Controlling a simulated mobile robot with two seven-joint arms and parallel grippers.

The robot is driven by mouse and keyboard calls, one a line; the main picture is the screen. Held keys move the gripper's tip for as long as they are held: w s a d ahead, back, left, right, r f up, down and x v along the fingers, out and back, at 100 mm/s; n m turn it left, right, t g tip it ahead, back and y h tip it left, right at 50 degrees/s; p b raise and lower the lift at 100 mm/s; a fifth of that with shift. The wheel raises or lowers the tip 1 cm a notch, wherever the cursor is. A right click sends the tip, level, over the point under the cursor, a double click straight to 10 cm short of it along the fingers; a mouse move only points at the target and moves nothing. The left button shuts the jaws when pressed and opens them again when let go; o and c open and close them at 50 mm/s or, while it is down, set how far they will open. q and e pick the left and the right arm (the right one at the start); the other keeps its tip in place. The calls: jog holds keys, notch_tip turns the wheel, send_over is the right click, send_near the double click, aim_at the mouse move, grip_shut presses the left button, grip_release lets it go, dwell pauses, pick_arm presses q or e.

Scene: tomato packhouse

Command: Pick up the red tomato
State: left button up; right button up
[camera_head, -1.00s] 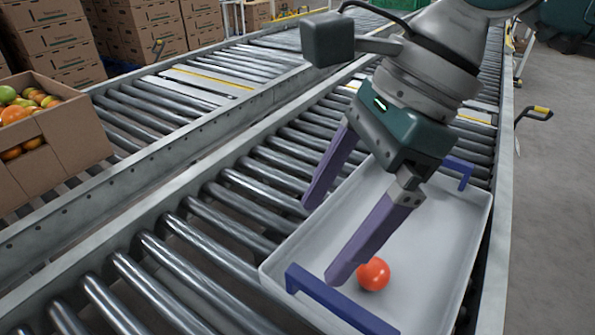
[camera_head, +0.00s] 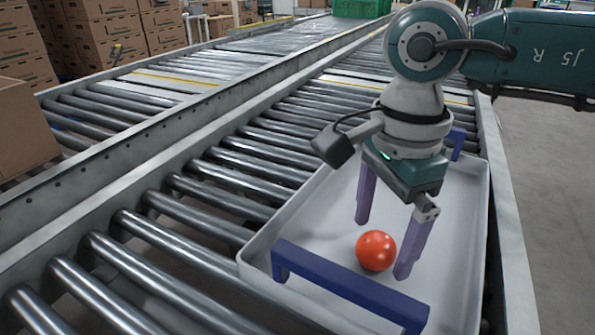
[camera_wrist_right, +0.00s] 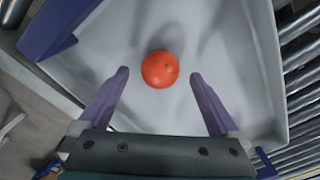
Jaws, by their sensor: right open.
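The red tomato (camera_head: 376,251) lies on the floor of a white tray (camera_head: 262,244) with blue handles. In the right wrist view the tomato (camera_wrist_right: 160,69) is ahead of the fingertips, roughly midway between them. My right gripper (camera_head: 381,250) is open and empty, with its purple fingers reaching down into the tray. In the head view one fingertip is close to the tomato's right side; I cannot tell whether they touch. The right gripper also shows in the right wrist view (camera_wrist_right: 158,72). My left gripper is not in view.
The tray sits on a roller conveyor (camera_head: 150,264). Its blue handle (camera_head: 345,283) stands in front of the tomato. A second conveyor runs at the left, with a cardboard box (camera_head: 22,130) and stacked cartons (camera_head: 105,28) beyond. A green crate (camera_head: 360,8) is far back.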

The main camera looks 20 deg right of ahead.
jog(key=shift+f, duration=0.9)
jog(key=shift+c, duration=0.2)
jog(key=shift+r, duration=0.1)
jog(key=c, duration=1)
jog(key=shift+o, duration=0.2)
